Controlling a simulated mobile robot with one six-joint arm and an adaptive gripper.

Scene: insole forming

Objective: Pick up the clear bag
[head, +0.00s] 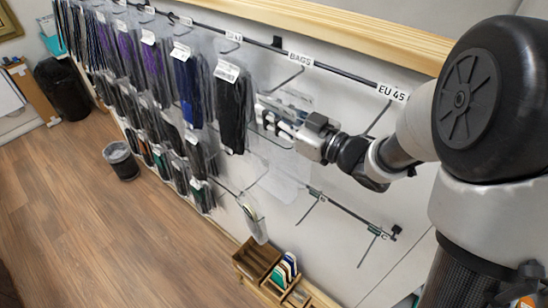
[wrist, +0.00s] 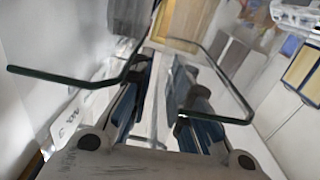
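Clear bags (head: 285,182) hang as a faint, see-through sheet below the hook labelled BAGS, against the white wall in the head view. Their edges are hard to make out. My gripper (head: 265,114) is raised at this hook, in front of and beside the upper part of the bags. In the wrist view my gripper (wrist: 160,88) has its two blue-padded fingers apart, with a gap between them. Pale, see-through film shows around the fingers, but I cannot tell whether any of it lies between them.
Wire hooks (wrist: 75,80) flank the fingers closely. Packed dark insoles (head: 232,112) hang left of my gripper. The EU 45 label (head: 392,92) marks a rail on the right. A wooden tray (head: 258,260) stands below, and a bin (head: 121,160) is on the floor. The wooden floor is mostly clear.

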